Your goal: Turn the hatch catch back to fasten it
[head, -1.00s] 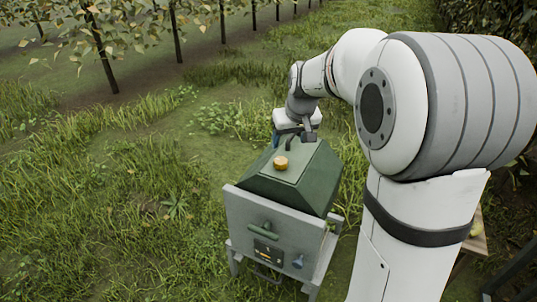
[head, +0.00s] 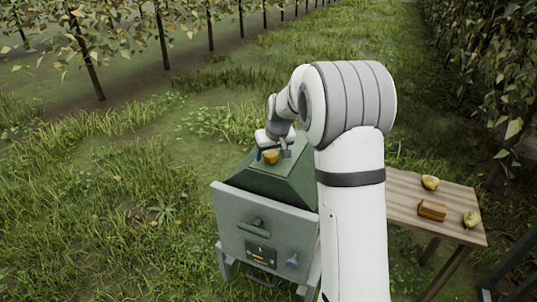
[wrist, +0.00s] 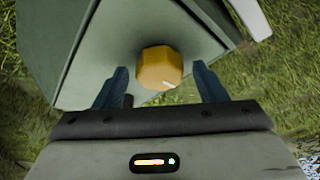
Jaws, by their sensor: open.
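The hatch catch looks to be the yellow faceted knob (head: 270,157) on top of the green sloped box (head: 262,187). In the wrist view the knob (wrist: 160,68) has a small pale mark at its lower right. My gripper (head: 272,154) is over the box top at the knob. In the wrist view its two dark blue fingers (wrist: 160,86) are apart, one on each side of the knob, with a gap visible on both sides. I cannot tell how far along the knob's height the fingertips reach.
The box sits on a grey stand with a green handle (head: 252,224), a dark label panel (head: 262,253) and a blue knob (head: 292,261) on its front. Grass lies open at left.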

